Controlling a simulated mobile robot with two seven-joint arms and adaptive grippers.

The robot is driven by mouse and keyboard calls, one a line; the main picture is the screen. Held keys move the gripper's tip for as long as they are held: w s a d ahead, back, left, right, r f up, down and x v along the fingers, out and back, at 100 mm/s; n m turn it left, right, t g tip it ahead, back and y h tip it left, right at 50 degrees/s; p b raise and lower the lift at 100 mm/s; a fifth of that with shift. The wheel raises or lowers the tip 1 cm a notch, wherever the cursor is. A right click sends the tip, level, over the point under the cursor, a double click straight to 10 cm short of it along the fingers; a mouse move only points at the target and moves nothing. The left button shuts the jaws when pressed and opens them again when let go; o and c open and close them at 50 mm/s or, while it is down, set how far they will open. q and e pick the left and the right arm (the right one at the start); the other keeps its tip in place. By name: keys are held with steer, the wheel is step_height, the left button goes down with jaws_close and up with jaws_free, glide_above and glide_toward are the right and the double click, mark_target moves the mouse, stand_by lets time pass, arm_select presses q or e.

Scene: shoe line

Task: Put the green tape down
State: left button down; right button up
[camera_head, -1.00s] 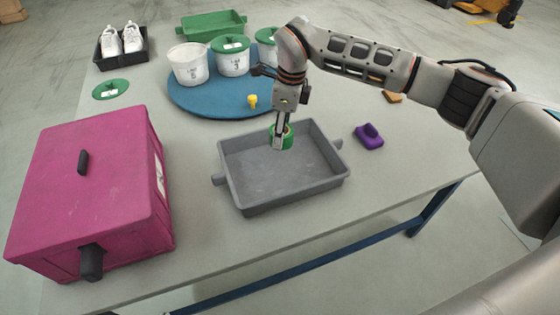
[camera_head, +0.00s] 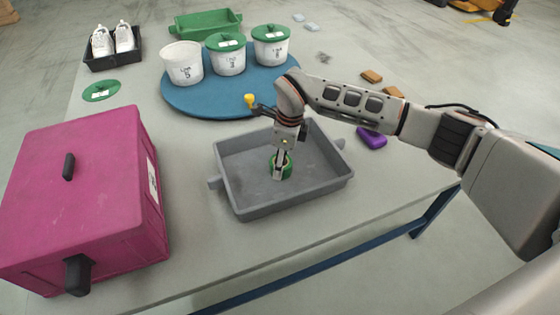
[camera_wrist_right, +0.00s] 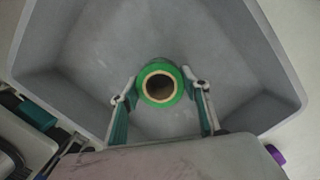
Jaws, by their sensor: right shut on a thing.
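The green tape (camera_head: 287,166) is a roll with a tan core. My right gripper (camera_head: 279,172) reaches down into the tray and is shut on the tape. In the right wrist view the tape (camera_wrist_right: 161,68) sits between the two fingers (camera_wrist_right: 163,95), with the tray (camera_wrist_right: 75,50) behind it. I cannot tell whether the tape touches the tray floor. My left gripper is not in view.
A magenta box (camera_head: 80,190) with black handles stands left of the tray. A blue round board (camera_head: 200,98) behind holds white tubs (camera_head: 183,64), two with green lids. A purple piece (camera_head: 371,139) lies right of the tray. A yellow piece (camera_head: 250,99) is behind it.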

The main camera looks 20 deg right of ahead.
steer(key=o, duration=1.2)
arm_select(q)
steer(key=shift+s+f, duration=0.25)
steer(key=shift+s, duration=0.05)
arm_select(e)
steer(key=shift+o, duration=0.2)
steer(key=r, duration=0.1)
steer(key=r+p, duration=0.1)
steer(key=r, duration=0.3)
steer(key=shift+d+r, duration=0.1)
steer(key=shift+d, duration=0.2)
arm_select(q)
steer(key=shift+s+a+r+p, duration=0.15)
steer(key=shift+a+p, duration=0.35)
steer(key=shift+p, duration=0.55)
arm_select(e)
step_height(320, 180, up, 7)
steer(key=shift+s+d, duration=0.35)
steer(key=shift+s, duration=0.05)
